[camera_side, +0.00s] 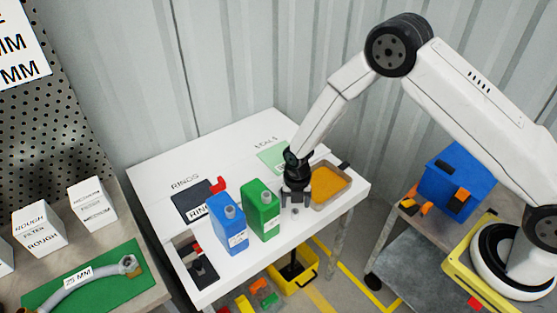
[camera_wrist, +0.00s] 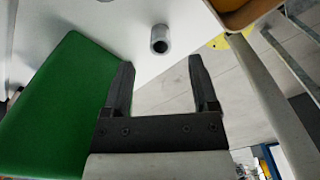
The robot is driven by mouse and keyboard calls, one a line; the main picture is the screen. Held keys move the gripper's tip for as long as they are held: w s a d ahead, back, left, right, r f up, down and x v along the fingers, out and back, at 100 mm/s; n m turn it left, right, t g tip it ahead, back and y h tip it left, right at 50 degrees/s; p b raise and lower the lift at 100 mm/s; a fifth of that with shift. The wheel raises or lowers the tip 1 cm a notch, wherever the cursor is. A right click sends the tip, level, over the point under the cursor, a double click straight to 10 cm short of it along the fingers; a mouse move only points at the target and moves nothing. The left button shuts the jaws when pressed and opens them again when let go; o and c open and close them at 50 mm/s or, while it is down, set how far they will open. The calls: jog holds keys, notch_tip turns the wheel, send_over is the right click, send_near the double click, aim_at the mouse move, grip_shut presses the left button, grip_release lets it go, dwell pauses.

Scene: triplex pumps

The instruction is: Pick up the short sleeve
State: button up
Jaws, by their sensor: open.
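The short sleeve (camera_wrist: 160,39) is a small grey metal tube on the white table, seen in the wrist view just beyond my fingertips and roughly between them. In the side view a small grey piece (camera_side: 295,211) shows just below my gripper, and it is too small to make out well. My gripper (camera_side: 295,201) points down over the table, right of the green bottle. In the wrist view my gripper (camera_wrist: 161,66) is open, with nothing between its two dark fingers.
The green bottle (camera_side: 261,210) stands close to the left of my gripper, with a blue bottle (camera_side: 228,224) beyond it. A tray with an orange inside (camera_side: 329,184) lies close on the right. The table's front edge is near. A yellow bin (camera_side: 293,277) stands below.

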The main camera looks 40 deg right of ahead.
aim_at(295, 212)
jog(key=shift+f, duration=2.35)
grip_shut()
